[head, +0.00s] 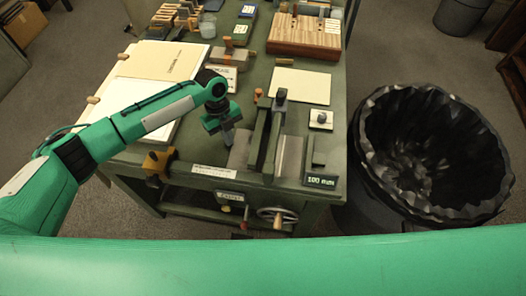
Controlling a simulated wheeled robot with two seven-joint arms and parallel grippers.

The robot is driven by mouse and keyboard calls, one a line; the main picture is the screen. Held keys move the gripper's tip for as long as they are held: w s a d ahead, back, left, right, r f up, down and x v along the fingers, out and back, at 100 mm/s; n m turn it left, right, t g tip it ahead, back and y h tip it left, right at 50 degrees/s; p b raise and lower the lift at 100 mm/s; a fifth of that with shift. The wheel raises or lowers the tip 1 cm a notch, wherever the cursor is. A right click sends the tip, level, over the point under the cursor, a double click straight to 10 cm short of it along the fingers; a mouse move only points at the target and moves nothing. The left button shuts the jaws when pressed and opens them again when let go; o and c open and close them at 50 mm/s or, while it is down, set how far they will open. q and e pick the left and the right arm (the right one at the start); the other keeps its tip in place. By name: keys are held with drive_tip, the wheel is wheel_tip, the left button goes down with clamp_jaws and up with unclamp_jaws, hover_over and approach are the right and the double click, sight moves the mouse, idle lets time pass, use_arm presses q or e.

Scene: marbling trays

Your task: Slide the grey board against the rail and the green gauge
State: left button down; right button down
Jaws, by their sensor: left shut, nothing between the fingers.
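A grey board (238,152) lies flat at the table's front. A similar grey surface (292,156) shows right of the dark clamp bar (262,137); it looks like the same board passing underneath, but the bar hides the middle. The front rail (258,180) runs along the table's near edge. The dark green gauge (314,150) stands right of the grey surface, seemingly with a narrow gap. I cannot tell whether the board touches the rail. My left gripper (228,142) points down, shut and empty, at the board's left side; contact is unclear. My right gripper is out of view.
A display reading 100 mm (321,181) and a handwheel (277,215) are at the front. Cream sheets (300,85) and a large pale board (150,90) lie behind. A wooden slatted block (305,38) stands at the back. A black-lined bin (430,150) is right of the table.

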use_arm(q)
drive_tip(key=shift+s+p+v, duration=0.15)
drive_tip(key=shift+p+v, duration=0.7)
drive_tip(key=shift+v, duration=0.4)
drive_tip(key=shift+s+p+v, duration=0.15)
drive_tip(key=shift+p+v, duration=0.7)
drive_tip(key=shift+v, duration=0.35)
